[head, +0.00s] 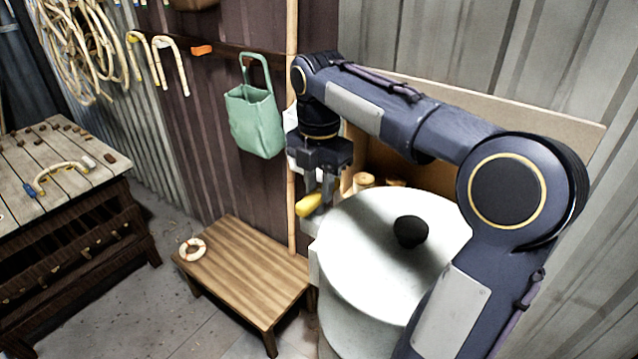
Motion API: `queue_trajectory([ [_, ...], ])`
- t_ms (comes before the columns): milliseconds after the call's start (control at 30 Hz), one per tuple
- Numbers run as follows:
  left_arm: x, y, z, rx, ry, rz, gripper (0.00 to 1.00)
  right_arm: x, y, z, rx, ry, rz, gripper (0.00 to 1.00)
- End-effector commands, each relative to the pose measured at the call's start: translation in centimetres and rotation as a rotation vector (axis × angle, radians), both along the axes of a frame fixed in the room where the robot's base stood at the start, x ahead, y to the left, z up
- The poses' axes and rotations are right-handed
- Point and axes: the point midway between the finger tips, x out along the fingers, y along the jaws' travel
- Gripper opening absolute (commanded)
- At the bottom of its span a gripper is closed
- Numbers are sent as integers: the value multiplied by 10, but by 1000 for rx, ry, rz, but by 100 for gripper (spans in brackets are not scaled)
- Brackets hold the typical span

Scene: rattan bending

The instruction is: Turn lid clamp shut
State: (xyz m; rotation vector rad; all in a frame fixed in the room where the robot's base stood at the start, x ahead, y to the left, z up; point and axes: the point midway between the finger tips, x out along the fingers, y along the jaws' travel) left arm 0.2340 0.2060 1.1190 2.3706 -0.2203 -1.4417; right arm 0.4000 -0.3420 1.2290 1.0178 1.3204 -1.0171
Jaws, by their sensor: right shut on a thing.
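A white round lid (370,262) with a black knob (410,231) lies on a white drum-shaped vessel (345,335) at the lower right. A yellow clamp handle (308,205) sticks out at the lid's left edge. My right gripper (318,190) points down at that edge and is shut on the yellow handle. The clamp's other parts are hidden by the gripper or too small to tell. My right arm reaches in from the right, over the lid. My left gripper is not in view.
A low wooden bench (245,270) with a small ring (192,249) on it stands left of the vessel. A workbench (50,165) with a bent cane stands at the left. A green bag (256,120) hangs on the wall behind. Open floor lies between the benches.

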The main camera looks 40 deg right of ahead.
Motion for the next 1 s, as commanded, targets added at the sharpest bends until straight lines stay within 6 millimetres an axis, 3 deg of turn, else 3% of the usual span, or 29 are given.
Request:
queue_trajectory([
  [267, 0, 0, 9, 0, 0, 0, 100, 0, 0, 2, 0, 1, -143, 1],
  [1000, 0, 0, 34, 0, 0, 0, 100, 0, 0, 1, -2, 0, -834, 1],
])
